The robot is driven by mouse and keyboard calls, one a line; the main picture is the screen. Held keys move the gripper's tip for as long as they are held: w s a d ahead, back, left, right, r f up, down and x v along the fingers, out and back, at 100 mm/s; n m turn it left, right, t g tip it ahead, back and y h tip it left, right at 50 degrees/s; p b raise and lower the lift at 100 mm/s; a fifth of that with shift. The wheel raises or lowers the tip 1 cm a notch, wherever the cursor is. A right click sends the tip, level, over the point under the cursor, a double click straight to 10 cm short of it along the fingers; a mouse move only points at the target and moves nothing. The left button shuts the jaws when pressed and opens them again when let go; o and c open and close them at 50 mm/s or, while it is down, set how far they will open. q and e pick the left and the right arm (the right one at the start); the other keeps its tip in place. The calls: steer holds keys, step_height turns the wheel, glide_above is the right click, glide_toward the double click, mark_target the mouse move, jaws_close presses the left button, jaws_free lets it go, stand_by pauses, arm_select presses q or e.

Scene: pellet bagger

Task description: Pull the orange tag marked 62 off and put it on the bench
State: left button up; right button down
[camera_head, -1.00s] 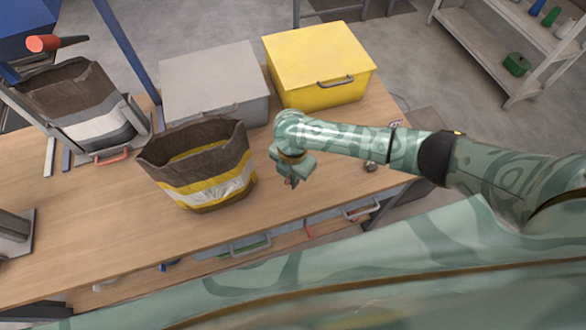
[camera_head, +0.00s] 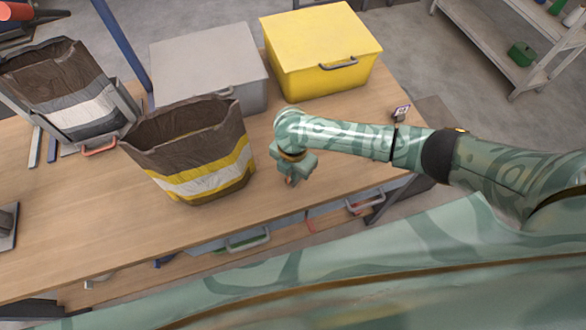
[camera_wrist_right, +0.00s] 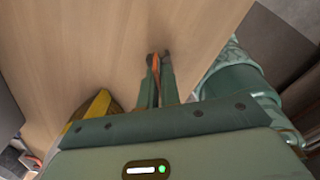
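My right gripper (camera_head: 290,179) is above the bench (camera_head: 90,235), just right of the open bag with yellow and white bands (camera_head: 205,175). Something small and orange shows at its fingertips. In the right wrist view the fingers (camera_wrist_right: 160,60) are close together on a thin orange piece (camera_wrist_right: 156,74), seen edge-on. It looks like the orange tag; its number cannot be read. The bench top (camera_wrist_right: 90,40) lies beyond the fingertips. I cannot tell whether the piece touches the bench. My left gripper is not in view.
A grey lidded box (camera_head: 205,62) and a yellow lidded box (camera_head: 320,55) stand along the back. Another bag (camera_head: 65,80) sits in a holder at the left. A small label stand (camera_head: 401,112) is near the right edge. The bench front is mostly clear.

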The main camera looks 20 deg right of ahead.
steer(key=c, duration=2)
jaws_free()
steer(key=shift+f, duration=0.3)
steer(key=o, duration=0.5)
steer(key=shift+c, duration=0.2)
step_height(320, 180, up, 16)
steer(key=p, duration=0.6)
steer(key=shift+r, duration=0.2)
